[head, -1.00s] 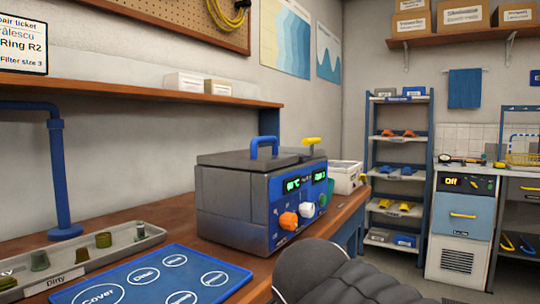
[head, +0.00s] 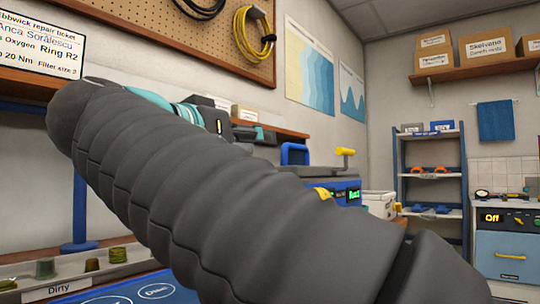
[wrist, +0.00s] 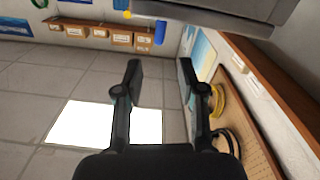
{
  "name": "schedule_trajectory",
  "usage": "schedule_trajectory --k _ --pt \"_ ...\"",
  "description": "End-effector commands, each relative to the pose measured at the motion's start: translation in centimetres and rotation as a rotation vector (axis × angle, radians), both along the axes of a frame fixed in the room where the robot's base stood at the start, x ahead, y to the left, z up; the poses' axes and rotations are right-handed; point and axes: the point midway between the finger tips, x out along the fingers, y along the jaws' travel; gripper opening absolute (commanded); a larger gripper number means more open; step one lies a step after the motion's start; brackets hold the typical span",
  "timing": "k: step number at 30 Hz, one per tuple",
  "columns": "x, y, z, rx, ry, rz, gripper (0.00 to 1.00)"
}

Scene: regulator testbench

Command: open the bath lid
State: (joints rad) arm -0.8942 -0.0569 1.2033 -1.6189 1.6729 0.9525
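The grey bath lid (head: 318,170) shows in the head view just past my arm, with a blue handle (head: 295,153) standing on it. The lid looks closed. A yellow lever (head: 345,152) stands at its right, above the blue front panel (head: 352,193). My arm hides most of the bath. My gripper (wrist: 160,67) is open and empty in the wrist view, its two fingers well apart. In the head view it is left of the handle, partly hidden by my arm.
A wall shelf (head: 290,131) runs behind the bath, with a pegboard (head: 200,45) above it. A tray of dirty parts (head: 70,284) and a blue mat (head: 135,292) lie on the bench at the left. A blue shelf rack (head: 430,175) stands at the right.

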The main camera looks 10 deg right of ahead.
Motion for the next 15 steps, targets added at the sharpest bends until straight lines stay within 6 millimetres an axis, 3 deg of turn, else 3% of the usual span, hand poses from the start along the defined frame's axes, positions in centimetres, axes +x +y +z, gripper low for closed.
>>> schedule_trajectory --k 15 --pt "5.1 -5.5 0.0 -0.002 0.003 -0.006 0.39"
